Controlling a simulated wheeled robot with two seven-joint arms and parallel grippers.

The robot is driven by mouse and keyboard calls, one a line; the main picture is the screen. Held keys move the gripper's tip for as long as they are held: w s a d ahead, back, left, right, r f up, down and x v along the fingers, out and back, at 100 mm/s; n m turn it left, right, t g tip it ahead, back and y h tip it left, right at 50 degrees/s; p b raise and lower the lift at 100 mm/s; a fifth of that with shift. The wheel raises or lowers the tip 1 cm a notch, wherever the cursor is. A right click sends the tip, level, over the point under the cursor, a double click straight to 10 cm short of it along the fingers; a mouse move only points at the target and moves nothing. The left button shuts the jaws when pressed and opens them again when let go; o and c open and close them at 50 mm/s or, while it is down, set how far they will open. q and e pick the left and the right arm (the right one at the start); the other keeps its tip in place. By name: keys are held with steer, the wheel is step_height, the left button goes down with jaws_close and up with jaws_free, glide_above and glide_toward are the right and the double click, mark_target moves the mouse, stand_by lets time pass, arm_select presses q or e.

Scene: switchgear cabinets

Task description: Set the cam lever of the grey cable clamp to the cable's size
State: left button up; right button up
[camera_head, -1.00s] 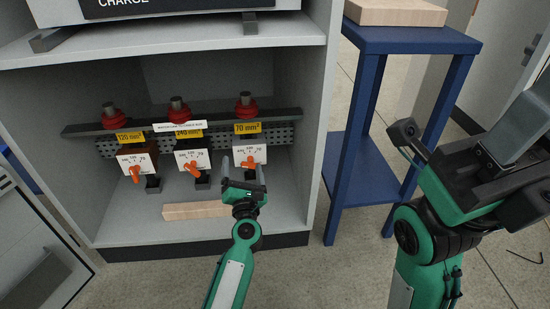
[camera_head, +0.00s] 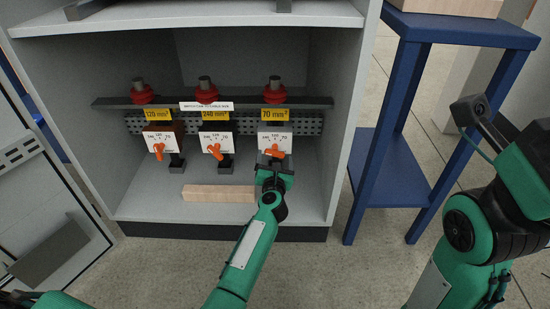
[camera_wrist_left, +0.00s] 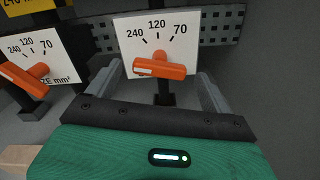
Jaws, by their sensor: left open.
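The grey cable clamp (camera_head: 275,132) is the rightmost of three in the cabinet, under a yellow 70 mm² label (camera_head: 275,114). Its white dial (camera_wrist_left: 180,34) reads 240, 120 and 70 from left to right. Its orange cam lever (camera_wrist_left: 165,68) lies nearly level across the lower dial, with a pale mark at its left end; it also shows in the head view (camera_head: 274,152). My left gripper (camera_head: 273,165) is open just in front of this clamp. In the left wrist view its fingers (camera_wrist_left: 160,84) stand on either side of the lever, apart from it. My right gripper's fingers are out of view.
A black clamp (camera_head: 216,144) labelled 240 mm² and a brown clamp (camera_head: 164,140) labelled 120 mm² stand to the left, with orange levers. A wooden block (camera_head: 219,193) lies on the cabinet floor. The cabinet's right wall (camera_head: 345,130) is close. A blue table (camera_head: 398,165) stands outside.

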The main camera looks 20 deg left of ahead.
mark_target(275, 156)
arm_select(q)
steer(key=shift+b+x, duration=0.35)
steer(key=shift+x, duration=0.75)
steer(key=shift+w+a, duration=0.2)
steer(key=shift+w, duration=0.3)
